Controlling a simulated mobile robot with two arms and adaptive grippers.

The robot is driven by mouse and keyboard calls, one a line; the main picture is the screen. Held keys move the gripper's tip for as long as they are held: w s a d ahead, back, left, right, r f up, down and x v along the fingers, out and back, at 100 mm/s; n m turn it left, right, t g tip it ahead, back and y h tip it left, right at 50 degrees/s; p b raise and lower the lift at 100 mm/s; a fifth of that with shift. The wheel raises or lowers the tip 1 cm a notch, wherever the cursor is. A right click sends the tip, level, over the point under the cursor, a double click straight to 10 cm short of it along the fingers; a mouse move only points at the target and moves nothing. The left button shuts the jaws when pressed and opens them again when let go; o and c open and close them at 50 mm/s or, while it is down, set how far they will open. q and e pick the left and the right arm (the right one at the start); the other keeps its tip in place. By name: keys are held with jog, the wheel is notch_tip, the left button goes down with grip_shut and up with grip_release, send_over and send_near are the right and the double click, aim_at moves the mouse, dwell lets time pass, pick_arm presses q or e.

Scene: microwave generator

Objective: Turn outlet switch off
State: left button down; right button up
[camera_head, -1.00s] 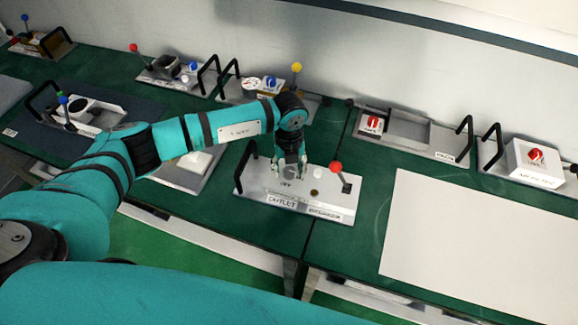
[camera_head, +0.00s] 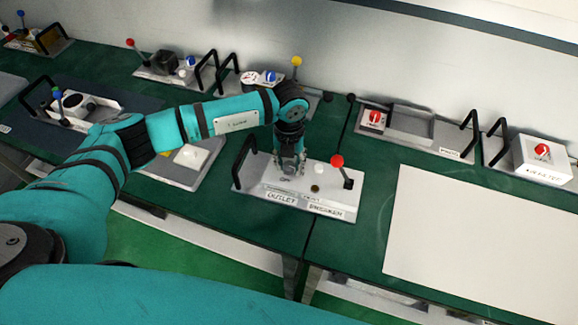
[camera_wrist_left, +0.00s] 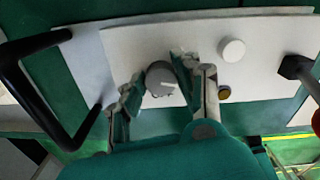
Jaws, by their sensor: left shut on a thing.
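The outlet panel (camera_head: 330,201) is a pale plate on the green table, labelled "OUTLET" on its front. Its switch is a round grey knob (camera_wrist_left: 160,80), seen from above in the left wrist view. My left gripper (camera_head: 290,168) points down over the panel, with its fingers on either side of the knob and shut on it. In the head view the gripper mostly hides the knob. A white line shows on the knob in the wrist view. My right gripper is in neither view.
On the panel are a white button (camera_wrist_left: 232,50), a small brass-coloured button (camera_wrist_left: 224,92), a red-tipped lever (camera_head: 337,161) and a black handle (camera_wrist_left: 45,95). Other panels stand behind and to both sides. A blank white sheet (camera_head: 480,240) lies at right.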

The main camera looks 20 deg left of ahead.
aim_at(290, 166)
pick_arm(q)
jog(key=m+b, duration=0.6)
jog(key=b, duration=0.1)
jog(key=m+b, duration=0.5)
jog(key=b, duration=0.2)
jog(key=shift+d+f+m, duration=0.15)
jog(key=shift+f+m, duration=0.05)
jog(key=shift+m, duration=0.2)
jog(key=shift+r+m+b, duration=0.2)
jog(key=shift+m+b, duration=1.5)
jog(key=shift+b, duration=0.1)
jog(key=shift+r, duration=0.1)
jog(key=c, duration=0.9)
grip_release()
jog(key=shift+s, duration=0.1)
jog(key=shift+c, duration=0.2)
notch_tip(290, 166, up, 12)
